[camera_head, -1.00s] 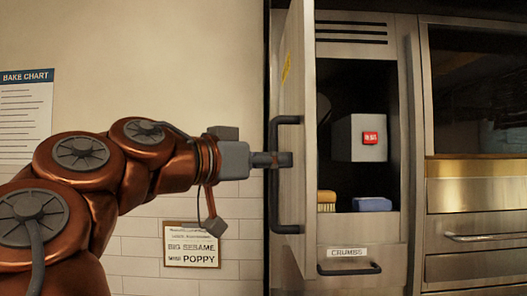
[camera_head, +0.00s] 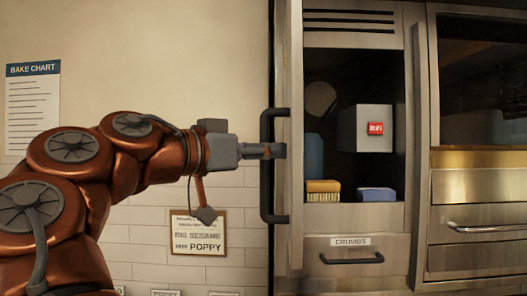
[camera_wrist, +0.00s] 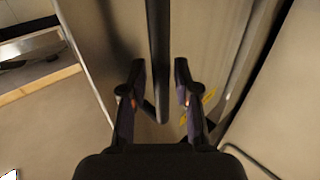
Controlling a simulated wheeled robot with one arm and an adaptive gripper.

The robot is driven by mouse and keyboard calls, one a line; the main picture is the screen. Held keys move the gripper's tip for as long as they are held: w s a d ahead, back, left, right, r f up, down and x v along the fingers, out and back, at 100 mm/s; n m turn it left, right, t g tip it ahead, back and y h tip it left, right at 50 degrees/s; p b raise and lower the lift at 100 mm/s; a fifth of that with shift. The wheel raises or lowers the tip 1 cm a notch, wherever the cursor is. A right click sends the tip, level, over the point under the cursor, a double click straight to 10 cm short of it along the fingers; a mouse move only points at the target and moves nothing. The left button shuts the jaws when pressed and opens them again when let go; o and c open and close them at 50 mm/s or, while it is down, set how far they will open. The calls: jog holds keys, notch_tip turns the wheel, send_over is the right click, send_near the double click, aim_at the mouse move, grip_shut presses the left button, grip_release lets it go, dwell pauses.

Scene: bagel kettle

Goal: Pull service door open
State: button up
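The service door (camera_head: 291,120) is a steel panel standing swung out, almost edge-on, at the left side of an open cabinet. Its dark vertical bar handle (camera_head: 267,190) is on the left face. My gripper (camera_head: 272,151) is at the upper middle of this handle. In the wrist view the handle (camera_wrist: 158,45) runs between the two fingers of my gripper (camera_wrist: 160,85), with a visible gap on each side. The fingers look open around the bar, not closed on it. The door's face (camera_wrist: 205,45) also shows in the wrist view.
A crumbs drawer (camera_head: 385,246) lies below. An oven (camera_head: 482,160) stands right. A wall sign (camera_head: 198,233) hangs left.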

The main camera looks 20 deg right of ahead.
jog(key=shift+o, duration=0.4)
jog(key=v, duration=1.2)
dwell(1.1)
dwell(0.4)
